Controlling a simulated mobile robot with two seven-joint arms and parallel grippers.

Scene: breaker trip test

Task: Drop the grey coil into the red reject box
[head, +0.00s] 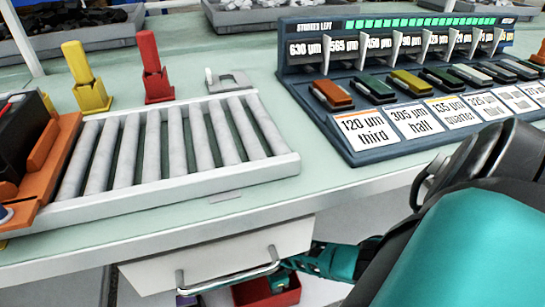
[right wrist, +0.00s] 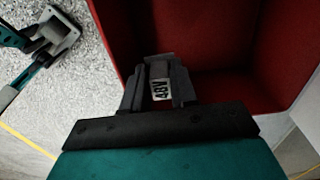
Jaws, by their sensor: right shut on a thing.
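The grey coil (right wrist: 160,88) carries a white "48V" label and is pinched between the fingers of my right gripper (right wrist: 157,80) in the right wrist view. The red reject box (right wrist: 220,88) lies beyond and around the coil in that view. The coil appears over the box's open top, and I see no contact with its walls. In the head view, part of the red box (head: 283,298) shows low at the bottom, below the bench edge. My right arm reaches down to it there, and the drawer front partly hides that area. My left gripper is not in view.
A white drawer (head: 215,258) with a metal handle hangs under the bench edge, close to my right arm. On the bench are a roller tray (head: 290,163), a dark blue labelled rack (head: 292,80), and yellow (head: 90,95) and red (head: 158,87) upright blocks.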

